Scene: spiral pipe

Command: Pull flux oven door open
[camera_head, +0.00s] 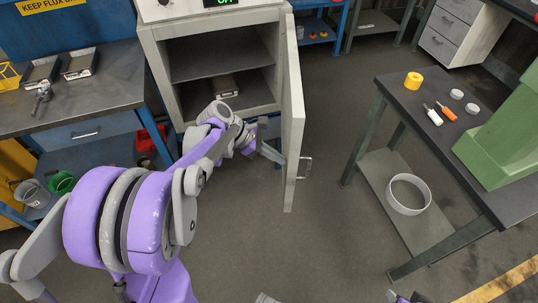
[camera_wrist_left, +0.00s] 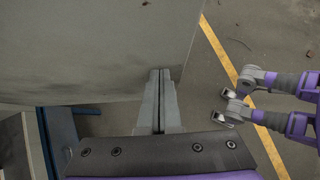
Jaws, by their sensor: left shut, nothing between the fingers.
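The flux oven (camera_head: 222,110) is a pale grey cabinet with two dark shelf levels at the top of the head view. Its door (camera_head: 292,100) stands swung open, hinged on the right, with a metal handle (camera_head: 306,168) on its outer face. My left gripper (camera_head: 282,159) is shut and empty on the inner side of the door, its tips close to the lower part of that face. In the left wrist view, its shut fingers (camera_wrist_left: 160,75) point at the grey door panel (camera_wrist_left: 90,45); whether they touch is unclear. Parts of my right arm (camera_wrist_left: 270,100) show there at right; its jaw state is unclear.
A dark workbench (camera_head: 105,75) stands left of the oven. The floor between is clear.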

